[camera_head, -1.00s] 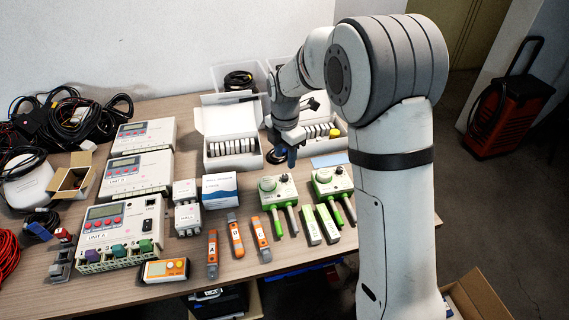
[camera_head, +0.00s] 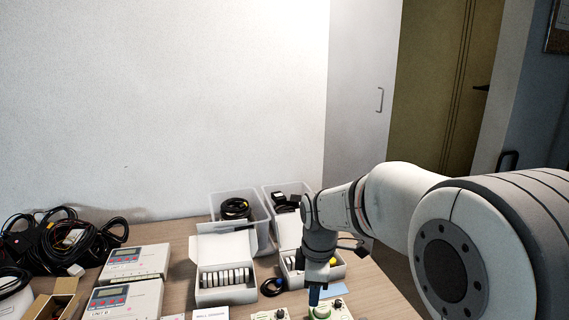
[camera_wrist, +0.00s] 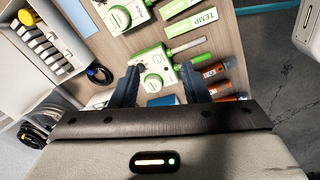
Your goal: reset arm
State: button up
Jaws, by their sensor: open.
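My gripper (camera_head: 314,296) hangs at the end of my arm above the back right part of the table, fingers pointing down. In the wrist view my gripper (camera_wrist: 158,84) shows two blue-grey fingers spread apart with nothing held between them. Beyond and between the fingers lies a green and white sensor unit (camera_wrist: 152,62) with a round dial. A second such unit (camera_wrist: 122,14) lies farther up in that view. In the head view the units are cut off at the bottom edge.
A white open box with a row of discs (camera_head: 226,277) stands left of my gripper. Clear bins (camera_head: 240,208) with cables stand behind. Tangled black cables (camera_head: 60,238) and grey meters (camera_head: 134,262) are at left. Orange-ended probes (camera_wrist: 216,72) lie right of the fingers.

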jog(key=s+d+r+m+p, duration=0.1)
jog(key=s+d+m, duration=0.3)
jog(key=s+m, duration=0.4)
jog(key=s+d+r+m+t+p, duration=0.1)
jog(key=s+d+r+m, duration=0.2)
jog(key=s+m, duration=0.5)
jog(key=shift+s+d+r+m+t, duration=0.3)
jog(key=shift+s+d, duration=0.45)
jog(key=shift+s, duration=0.2)
dwell(0.4)
